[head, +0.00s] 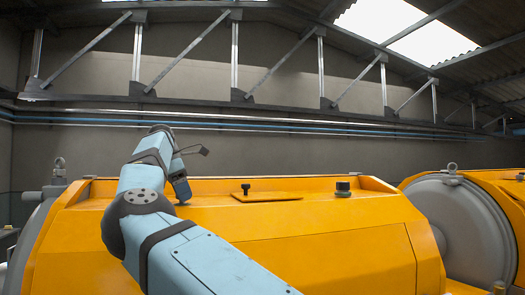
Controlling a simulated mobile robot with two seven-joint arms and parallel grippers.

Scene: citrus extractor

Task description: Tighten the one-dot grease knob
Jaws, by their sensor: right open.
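My right arm comes in from the bottom, bends upward and then folds down. Its gripper (182,195) points down just over the left part of the orange machine top (320,208), and it is open. Its fingers are small and partly hidden by the arm, and I see nothing held. A small black knob (246,187) stands upright on a raised orange plate (267,197), to the right of the gripper and apart from it. A wider dark knob (343,188) stands farther right. No dot marks can be made out on either knob. My left gripper is not in view.
A grey round end cover (462,228) with a lifting eye stands at the right, beside a second orange housing. Another grey eye fitting (58,172) is at the far left. Blue pipes (300,127) run along the back wall. The air above the machine top is clear.

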